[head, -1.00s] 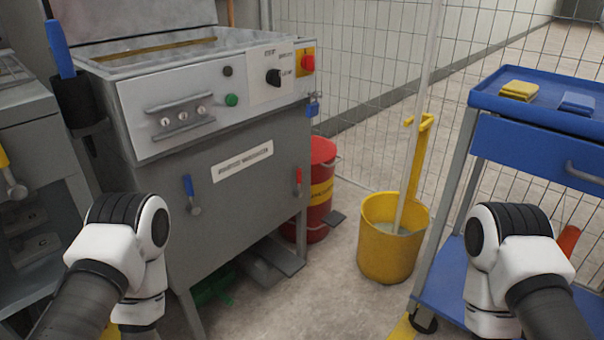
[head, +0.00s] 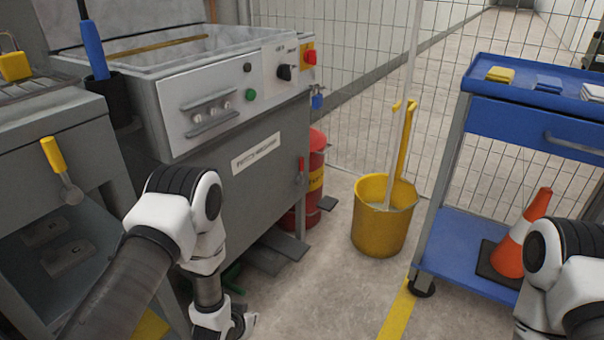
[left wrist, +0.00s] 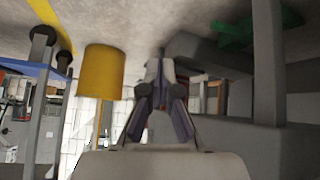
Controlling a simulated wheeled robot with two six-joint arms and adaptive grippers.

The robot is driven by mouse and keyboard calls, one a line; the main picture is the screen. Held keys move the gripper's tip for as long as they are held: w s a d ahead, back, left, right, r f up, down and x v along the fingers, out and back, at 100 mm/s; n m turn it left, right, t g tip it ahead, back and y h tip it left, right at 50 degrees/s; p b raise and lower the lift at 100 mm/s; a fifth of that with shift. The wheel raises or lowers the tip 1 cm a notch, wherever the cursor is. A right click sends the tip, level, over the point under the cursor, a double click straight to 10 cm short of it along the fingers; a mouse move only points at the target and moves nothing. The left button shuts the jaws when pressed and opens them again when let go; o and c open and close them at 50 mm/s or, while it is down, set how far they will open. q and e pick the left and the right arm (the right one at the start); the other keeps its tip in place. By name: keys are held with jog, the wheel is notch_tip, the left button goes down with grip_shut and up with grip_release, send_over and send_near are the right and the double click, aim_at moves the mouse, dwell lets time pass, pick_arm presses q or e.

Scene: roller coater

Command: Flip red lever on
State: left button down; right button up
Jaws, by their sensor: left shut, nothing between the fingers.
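The red lever (head: 300,170) is on the right end of the grey machine's front (head: 255,188), below the white label. Its red handle points up from its pivot. My left gripper (head: 240,326) is low in front of the machine, near the bottom edge of the head view. It is below and to the left of the red lever and apart from it. In the left wrist view my left gripper (left wrist: 160,68) has its fingers together with nothing between them. My right arm shows at the right edge of the head view; its gripper is out of view.
A red drum (head: 316,185) stands just behind the red lever's corner. A yellow mop bucket (head: 380,235) stands on the floor to the right. A blue cart (head: 455,250) with an orange cone (head: 522,235) is further right. A yellow-handled lever (head: 54,155) is at left.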

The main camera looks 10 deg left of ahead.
pick_arm(q)
jog(key=w+r+m+t+h+b, duration=0.1)
jog(key=w+r+t, duration=0.4)
jog(key=w+r, duration=0.5)
jog(key=w+r+t+h+b, duration=0.1)
jog(key=w+r+t, duration=0.3)
jog(key=w+r, duration=0.6)
jog(key=w+b, duration=0.1)
jog(key=w, duration=0.6)
jog(key=shift+w+d+m+t, duration=0.2)
jog(key=shift+w+m+t, duration=0.1)
jog(key=shift+m+t, duration=0.1)
pick_arm(e)
notch_tip(320, 180, down, 3)
jog(key=shift+f, duration=0.15)
